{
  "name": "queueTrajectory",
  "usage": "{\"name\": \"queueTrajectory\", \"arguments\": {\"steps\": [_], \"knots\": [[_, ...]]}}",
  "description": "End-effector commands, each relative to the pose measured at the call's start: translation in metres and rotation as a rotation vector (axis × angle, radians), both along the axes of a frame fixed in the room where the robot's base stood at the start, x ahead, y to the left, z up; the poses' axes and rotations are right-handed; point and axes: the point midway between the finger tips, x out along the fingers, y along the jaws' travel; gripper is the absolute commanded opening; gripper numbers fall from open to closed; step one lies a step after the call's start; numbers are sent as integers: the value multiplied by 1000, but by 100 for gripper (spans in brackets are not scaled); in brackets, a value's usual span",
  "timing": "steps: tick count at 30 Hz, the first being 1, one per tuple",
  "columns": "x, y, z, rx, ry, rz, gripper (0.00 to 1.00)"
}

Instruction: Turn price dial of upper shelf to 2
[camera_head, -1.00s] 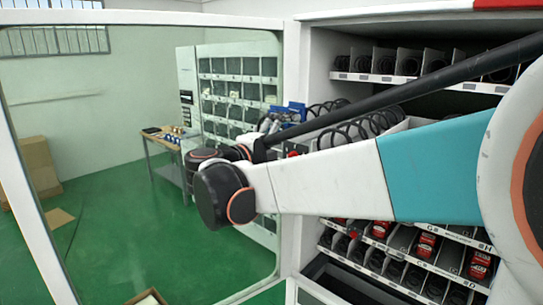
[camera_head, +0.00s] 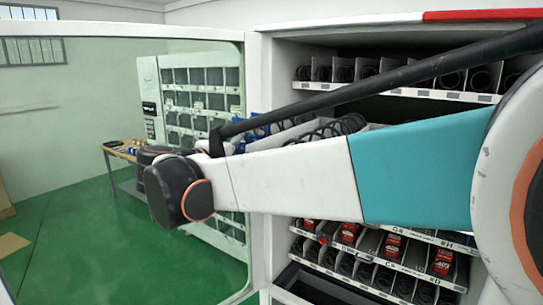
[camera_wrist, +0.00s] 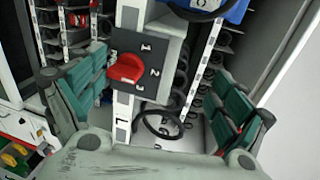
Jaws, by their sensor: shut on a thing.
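The red price dial (camera_wrist: 125,68) sits on a dark plate with the numbers 1, 2 and 3 on a white shelf front in the wrist view. Its narrow side faces right, around 2 to 3; I cannot tell the exact number. My gripper (camera_wrist: 163,85) has its green-padded fingers to the left and right of the dial, the left one closer to it. Where the pads press is not clear. In the head view my arm hides the gripper and dial. The upper shelf (camera_head: 395,92) with spiral coils shows inside the vending machine.
The open glass door (camera_head: 245,70) stands left of the machine. In the wrist view, black coils (camera_wrist: 162,123) and a blue item (camera_wrist: 228,10) are close to the gripper.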

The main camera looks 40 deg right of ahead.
Motion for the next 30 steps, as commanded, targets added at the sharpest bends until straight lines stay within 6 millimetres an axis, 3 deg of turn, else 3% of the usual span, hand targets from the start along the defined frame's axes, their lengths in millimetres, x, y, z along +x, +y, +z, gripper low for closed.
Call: {"name": "queueTrajectory", "arguments": {"steps": [1,4,7,30], "knots": [[-2,6,11,-20,-2,6,72],[-4,11,11,-20,-2,5,67],[-7,17,9,-19,-1,4,47],[-24,60,5,-14,-1,0,47]]}}
